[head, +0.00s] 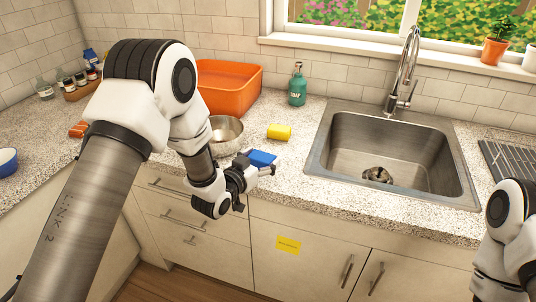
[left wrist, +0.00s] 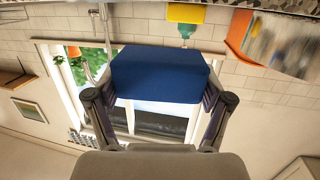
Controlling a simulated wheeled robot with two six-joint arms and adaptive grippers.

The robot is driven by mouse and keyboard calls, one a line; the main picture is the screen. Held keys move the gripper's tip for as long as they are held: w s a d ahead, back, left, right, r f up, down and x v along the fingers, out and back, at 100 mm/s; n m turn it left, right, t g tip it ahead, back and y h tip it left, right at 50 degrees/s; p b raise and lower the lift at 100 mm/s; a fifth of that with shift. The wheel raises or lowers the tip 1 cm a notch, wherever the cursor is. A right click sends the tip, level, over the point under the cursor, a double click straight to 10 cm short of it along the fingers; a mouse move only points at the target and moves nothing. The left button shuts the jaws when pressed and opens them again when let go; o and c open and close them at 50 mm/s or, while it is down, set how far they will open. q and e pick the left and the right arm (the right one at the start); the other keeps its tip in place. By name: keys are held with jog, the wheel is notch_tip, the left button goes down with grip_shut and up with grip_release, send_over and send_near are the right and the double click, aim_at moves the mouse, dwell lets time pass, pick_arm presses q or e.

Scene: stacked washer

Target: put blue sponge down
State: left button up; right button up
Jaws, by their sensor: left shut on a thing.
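The blue sponge (head: 262,158) is at the front edge of the counter, between the metal bowl and the sink. My left gripper (head: 258,172) is shut on it. In the left wrist view the blue sponge (left wrist: 160,75) sits between the two fingers of the left gripper (left wrist: 158,100), and that picture is upside down. I cannot tell whether the sponge touches the counter. My right arm shows at the right edge of the head view, but its gripper is out of view.
A yellow sponge (head: 279,132) lies behind the blue one. A metal bowl (head: 226,134) stands to the left, with an orange basin (head: 230,88) behind it. A green soap bottle (head: 297,88) stands at the back. The sink (head: 392,155) is to the right. Bare counter (head: 293,165) lies between.

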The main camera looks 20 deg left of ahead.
aim_at(264, 152)
pick_arm(q)
jog(key=x, duration=0.4)
jog(key=shift+w+a+r+p, duration=0.2)
jog(key=shift+w+a+p, duration=0.1)
jog(key=shift+a+p, duration=0.05)
jog(key=f, duration=0.1)
jog(key=f+p, duration=0.1)
jog(key=f, duration=0.1)
jog(key=shift+w+f, duration=0.2)
jog(key=shift+w, duration=0.1)
jog(key=shift+s+f+b, duration=0.1)
jog(key=shift+f+b, duration=0.15)
jog(key=shift+b, duration=0.05)
jog(key=o, duration=0.7)
jog(key=shift+r, duration=0.15)
